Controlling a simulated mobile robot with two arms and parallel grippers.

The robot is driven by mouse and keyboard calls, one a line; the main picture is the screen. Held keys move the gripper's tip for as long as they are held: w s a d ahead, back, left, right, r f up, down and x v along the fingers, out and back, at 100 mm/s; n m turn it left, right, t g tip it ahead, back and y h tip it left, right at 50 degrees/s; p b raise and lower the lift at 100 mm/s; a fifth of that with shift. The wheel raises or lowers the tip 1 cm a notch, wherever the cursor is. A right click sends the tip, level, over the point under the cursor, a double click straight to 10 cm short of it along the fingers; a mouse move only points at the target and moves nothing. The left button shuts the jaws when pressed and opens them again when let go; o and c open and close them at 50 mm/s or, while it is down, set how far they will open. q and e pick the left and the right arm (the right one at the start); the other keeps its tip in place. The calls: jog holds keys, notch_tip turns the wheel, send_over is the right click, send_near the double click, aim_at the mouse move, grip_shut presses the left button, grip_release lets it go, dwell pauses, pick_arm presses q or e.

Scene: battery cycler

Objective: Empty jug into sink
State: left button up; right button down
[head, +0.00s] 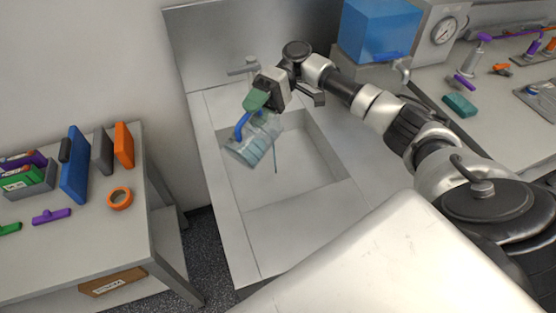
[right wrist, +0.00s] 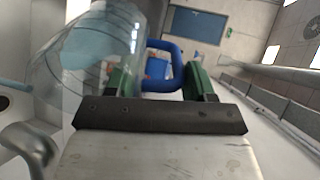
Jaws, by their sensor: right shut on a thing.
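A clear jug (head: 252,147) with a blue handle (head: 242,124) is tilted over the sink basin (head: 310,165) in the head view. Some bluish liquid shows inside it, and a thin blue-green stream (head: 275,158) runs down over the basin. My right gripper (head: 256,101), with green fingers, is shut on the handle. In the right wrist view the jug (right wrist: 105,45) lies at the upper left, and the blue handle (right wrist: 178,65) sits between the green fingers (right wrist: 160,82). My left gripper is not in view.
A faucet (head: 241,67) stands behind the basin. A blue tank (head: 378,30) with a tap is at the back right. A side table (head: 85,235) at left holds an orange tape roll (head: 119,198) and upright panels. The counter in front of the basin is clear.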

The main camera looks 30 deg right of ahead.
jog(key=shift+y, duration=0.5)
jog(key=shift+w+d+r+p, duration=0.15)
jog(key=shift+d+r+p, duration=0.25)
jog(key=shift+r, duration=0.5)
jog(key=shift+w+d+r+p, duration=0.15)
jog(key=shift+d+r+p, duration=0.25)
jog(key=shift+r, duration=0.5)
jog(key=shift+w+d+r+p, duration=0.15)
jog(key=shift+d+r+p, duration=0.25)
jog(key=shift+r, duration=0.5)
jog(key=shift+g, duration=0.3)
jog(key=shift+w+d+r+y+b, duration=0.1)
jog(key=shift+w+d+y+b, duration=0.1)
jog(key=shift+d+y, duration=0.2)
jog(key=shift+w+d+r+y+b, duration=0.15)
jog(key=shift+d+y, duration=0.15)
jog(key=shift+y, duration=0.2)
jog(key=shift+s, duration=0.1)
